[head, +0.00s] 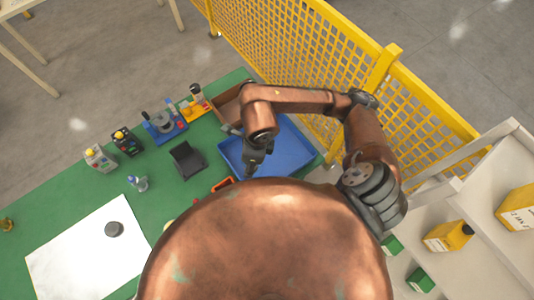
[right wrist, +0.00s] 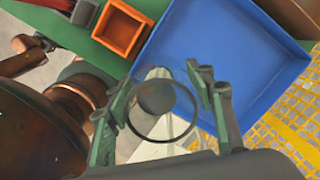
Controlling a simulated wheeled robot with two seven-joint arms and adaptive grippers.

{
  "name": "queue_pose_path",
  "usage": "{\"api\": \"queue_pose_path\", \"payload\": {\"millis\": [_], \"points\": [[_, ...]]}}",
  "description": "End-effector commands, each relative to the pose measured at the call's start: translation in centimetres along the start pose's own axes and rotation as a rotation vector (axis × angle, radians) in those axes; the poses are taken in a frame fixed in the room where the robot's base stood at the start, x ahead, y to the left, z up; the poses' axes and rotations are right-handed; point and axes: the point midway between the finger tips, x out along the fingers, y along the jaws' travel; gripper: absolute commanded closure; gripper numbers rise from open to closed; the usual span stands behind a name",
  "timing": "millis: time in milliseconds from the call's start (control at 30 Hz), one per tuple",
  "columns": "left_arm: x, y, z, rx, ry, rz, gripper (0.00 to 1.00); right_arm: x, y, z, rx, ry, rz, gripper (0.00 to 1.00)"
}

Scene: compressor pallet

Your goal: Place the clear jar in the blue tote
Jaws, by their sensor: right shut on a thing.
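The blue tote (head: 295,148) is on the green table near its right end; in the right wrist view it appears as a wide, empty blue floor (right wrist: 235,55) with low walls. My right gripper (head: 256,162) is over the tote's left part in the head view. In the right wrist view its fingers (right wrist: 163,85) are shut on the clear jar (right wrist: 163,112), whose round rim faces the camera. The jar cannot be made out in the head view. I do not see my left gripper.
An orange bin (right wrist: 122,27) is beside the tote. A brown box (head: 228,104) stands behind it. A yellow mesh fence (head: 300,50) runs behind the table.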

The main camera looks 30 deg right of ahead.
Motion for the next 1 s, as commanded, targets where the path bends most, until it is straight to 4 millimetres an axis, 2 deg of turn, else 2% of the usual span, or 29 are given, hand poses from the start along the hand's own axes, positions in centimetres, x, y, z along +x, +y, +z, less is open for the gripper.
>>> {"api": "queue_pose_path", "payload": {"millis": [167, 533, 700, 1000], "points": [[0.1, 0.0, 0.1, 0.000, -0.002, 0.000, 0.31, 0.5, -1.0, -0.8, 0.054, 0.003, -0.007, 0.79], [-0.1, 0.0, 0.0, 0.000, 0.000, 0.000, 0.31, 3.5, -8.5, -4.5, 0.055, 0.005, -0.007, 0.79], [0.0, 0.0, 0.0, 0.000, 0.000, 0.000, 0.31, 6.5, -10.7, -5.8, 0.053, 0.003, -0.004, 0.79], [0.0, 0.0, -0.1, 0.000, 0.001, 0.000, 0.31, 8.5, -12.4, -6.6, 0.048, -0.001, -0.006, 0.79]]}}
